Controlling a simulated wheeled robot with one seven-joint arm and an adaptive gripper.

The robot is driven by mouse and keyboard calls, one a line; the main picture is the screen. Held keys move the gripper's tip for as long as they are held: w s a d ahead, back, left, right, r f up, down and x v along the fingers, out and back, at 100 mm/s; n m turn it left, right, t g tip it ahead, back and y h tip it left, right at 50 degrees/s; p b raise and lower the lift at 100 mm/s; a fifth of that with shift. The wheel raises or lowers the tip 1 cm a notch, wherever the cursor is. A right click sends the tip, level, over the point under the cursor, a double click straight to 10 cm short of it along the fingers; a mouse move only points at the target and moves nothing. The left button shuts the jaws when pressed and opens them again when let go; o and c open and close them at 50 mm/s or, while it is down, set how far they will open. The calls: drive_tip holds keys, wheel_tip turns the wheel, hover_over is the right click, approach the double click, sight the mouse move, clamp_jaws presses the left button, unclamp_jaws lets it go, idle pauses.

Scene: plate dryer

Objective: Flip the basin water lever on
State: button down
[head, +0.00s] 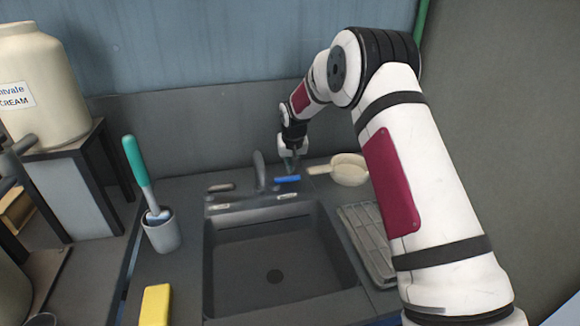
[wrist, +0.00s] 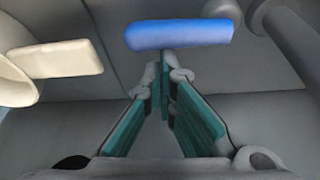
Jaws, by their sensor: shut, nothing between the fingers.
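A blue lever (head: 288,179) stands to the right of the grey faucet (head: 259,172) behind the basin (head: 275,240). A darker, reddish-grey lever (head: 220,187) is on the faucet's left. My gripper (head: 290,164) is just behind and above the blue lever in the head view. In the wrist view the blue lever (wrist: 180,34) lies crosswise just beyond the fingertips, and the teal-padded fingers (wrist: 163,68) come together, shut and empty. Whether the tips touch the lever I cannot tell. No running water shows in the basin.
A cream scoop or pan (head: 349,170) with a handle lies right of the lever, close to my gripper. A drying rack (head: 368,240) is right of the basin. A brush in a cup (head: 161,232) and a yellow sponge (head: 156,303) are on the left. The wall rises close behind.

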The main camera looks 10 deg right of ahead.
sight(295, 177)
drive_tip(key=shift+s+m, duration=0.2)
drive_tip(key=shift+m, duration=0.2)
drive_tip(key=shift+s+d+m+h+b, duration=0.15)
drive_tip(key=shift+s+m+h+b, duration=0.45)
drive_tip(key=shift+m, duration=0.6)
drive_tip(key=s+m, duration=0.1)
drive_tip(key=s+m+g+h, duration=0.1)
drive_tip(key=m, duration=0.1)
drive_tip(key=shift+m+b, duration=0.3)
drive_tip(key=shift+s, duration=0.55)
drive_tip(key=shift+s+a, duration=0.4)
drive_tip(key=shift+s, duration=0.3)
